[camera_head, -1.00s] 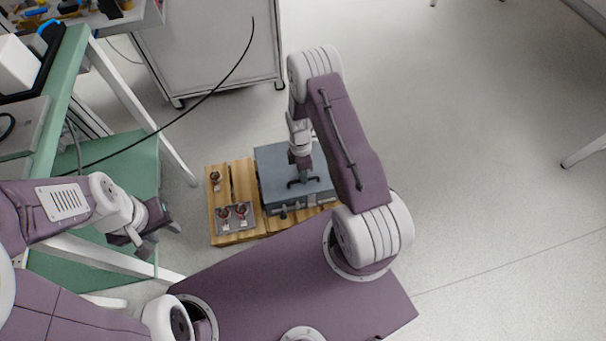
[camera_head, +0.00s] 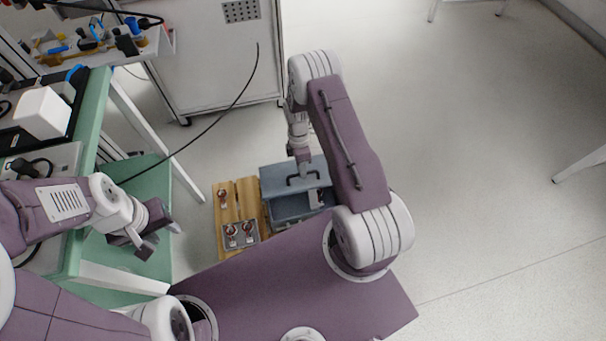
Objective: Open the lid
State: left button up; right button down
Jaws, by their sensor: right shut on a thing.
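A blue-grey box (camera_head: 278,216) stands low on the floor side of my base, on a wooden board. Its lid (camera_head: 275,182) is tilted up at the front, and a dark opening shows beneath it. My right gripper (camera_head: 301,172) comes down from above and is shut on the dark lid handle (camera_head: 298,180). The fingertips are small and partly hidden. My right arm covers the right side of the box.
A grey tray (camera_head: 241,245) with red-and-silver parts sits on the wooden board (camera_head: 224,222) left of the box. A green-topped table (camera_head: 98,95) stands at the left, a white cabinet (camera_head: 215,60) behind. Open floor (camera_head: 480,170) lies to the right.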

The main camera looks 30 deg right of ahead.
jog(key=w+d+r+b, duration=0.1)
jog(key=w+b, duration=0.2)
jog(key=w, duration=0.4)
jog(key=w+d+r+b, duration=0.2)
jog(key=w+b, duration=0.2)
jog(key=w, duration=0.3)
jog(key=shift+w+d, duration=0.2)
jog(key=shift+w, duration=0.15)
jog(key=shift+r, duration=0.15)
jog(key=c, duration=1.5)
grip_release()
jog(key=shift+w, duration=0.15)
jog(key=shift+o, duration=0.2)
jog(key=shift+r, duration=0.15)
